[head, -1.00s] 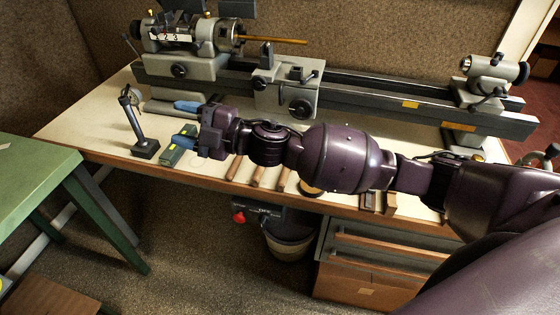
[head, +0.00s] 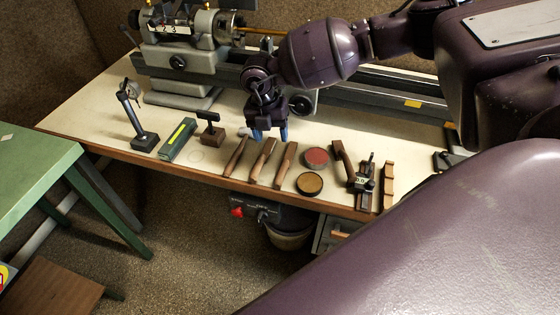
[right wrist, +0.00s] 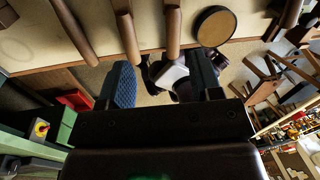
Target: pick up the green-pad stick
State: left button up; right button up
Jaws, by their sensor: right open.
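Several wooden sticks lie side by side near the bench's front edge: a left one (head: 235,156), a middle one (head: 262,160) and a right one (head: 286,164). No green pad can be made out on any of them, so I cannot tell which is the green-pad stick. My right gripper (head: 271,134) points down with its blue fingertips apart and empty, just behind the middle and right sticks. In the right wrist view the open fingers (right wrist: 163,83) show with the sticks (right wrist: 126,30) at the top, not between them. My left gripper is not in view.
Red (head: 316,158) and tan (head: 310,184) round tins are right. The lathe (head: 185,62) stands behind.

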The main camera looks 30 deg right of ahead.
jog(key=m, duration=0.1)
send_over(284, 161)
jog(key=a, duration=0.1)
jog(key=shift+m, duration=0.3)
jog(key=f, duration=0.5)
jog(key=shift+w+a, duration=0.15)
jog(key=shift+w, duration=0.25)
jog(key=shift+s+d+f+p, duration=0.1)
jog(key=shift+d+f, duration=0.1)
jog(key=shift+f, duration=0.7)
jog(key=shift+s+d+f+p, duration=0.15)
jog(key=shift+d+f, duration=0.1)
jog(key=shift+f, duration=0.6)
jog(key=shift+s+d+f+p, duration=0.1)
jog(key=shift+d+f, duration=0.1)
jog(key=shift+f, duration=0.7)
jog(key=c, duration=1)
